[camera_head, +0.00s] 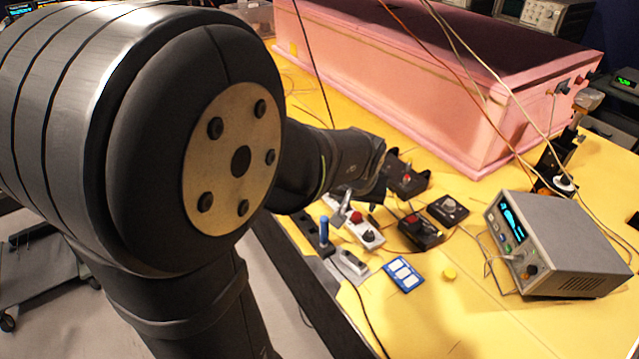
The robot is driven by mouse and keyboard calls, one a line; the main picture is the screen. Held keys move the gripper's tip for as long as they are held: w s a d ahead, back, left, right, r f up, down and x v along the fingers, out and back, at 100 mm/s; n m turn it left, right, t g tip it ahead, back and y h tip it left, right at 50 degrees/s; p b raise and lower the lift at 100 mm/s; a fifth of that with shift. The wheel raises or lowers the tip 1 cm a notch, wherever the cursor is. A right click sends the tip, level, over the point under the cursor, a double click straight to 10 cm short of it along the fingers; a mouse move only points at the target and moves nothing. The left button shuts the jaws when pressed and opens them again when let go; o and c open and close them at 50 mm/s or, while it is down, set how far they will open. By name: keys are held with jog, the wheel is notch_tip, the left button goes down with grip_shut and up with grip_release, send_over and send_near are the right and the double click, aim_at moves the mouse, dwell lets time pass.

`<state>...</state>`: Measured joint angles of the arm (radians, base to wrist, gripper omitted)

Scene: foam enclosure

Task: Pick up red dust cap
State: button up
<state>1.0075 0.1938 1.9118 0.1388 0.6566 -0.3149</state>
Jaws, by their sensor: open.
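My gripper (374,200) is at the end of my arm, low over the row of small devices on the yellow surface. It is open, small in the view and partly hidden by my own arm. Several small red parts show near it. One red part (356,217) is on a white box just below-left of the gripper. Another red part (408,219) is on a black box to its right, and a third (407,178) is on a black box behind. I cannot tell which is the red dust cap. I see nothing held in the gripper.
A grey instrument (562,245) with a lit screen stands at right. A large pink foam box (440,85) stands behind. Thin cables hang across the work area.

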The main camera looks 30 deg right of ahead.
aim_at(357, 216)
jog(key=shift+s+x, duration=0.1)
jog(key=shift+x, duration=1.25)
jog(key=shift+s+x, duration=0.15)
jog(key=shift+x, duration=1.2)
jog(key=c, duration=1.1)
